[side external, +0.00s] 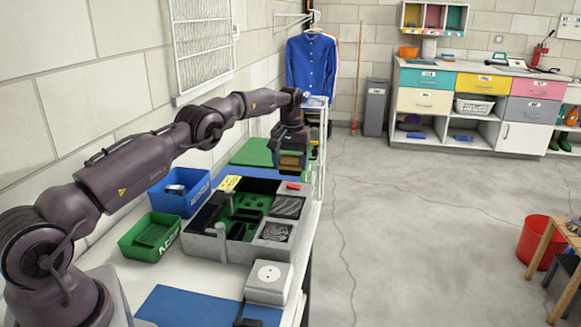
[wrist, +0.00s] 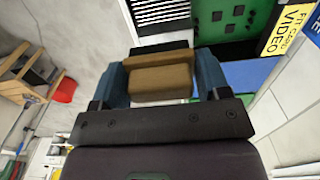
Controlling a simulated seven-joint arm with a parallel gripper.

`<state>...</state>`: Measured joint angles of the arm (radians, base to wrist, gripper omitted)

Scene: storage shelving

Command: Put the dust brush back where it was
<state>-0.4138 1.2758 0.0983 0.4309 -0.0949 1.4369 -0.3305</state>
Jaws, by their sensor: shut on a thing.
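The grey compartment tray (side external: 205,247) holds a green board and dark grilles. Blue (side external: 181,204) and green (side external: 143,252) bins stand left of it. A white socket box (side external: 268,282) is in front. A white wire rack (side external: 322,150) stands behind. Coloured drawers (side external: 480,84) line the far wall; open floor lies right.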

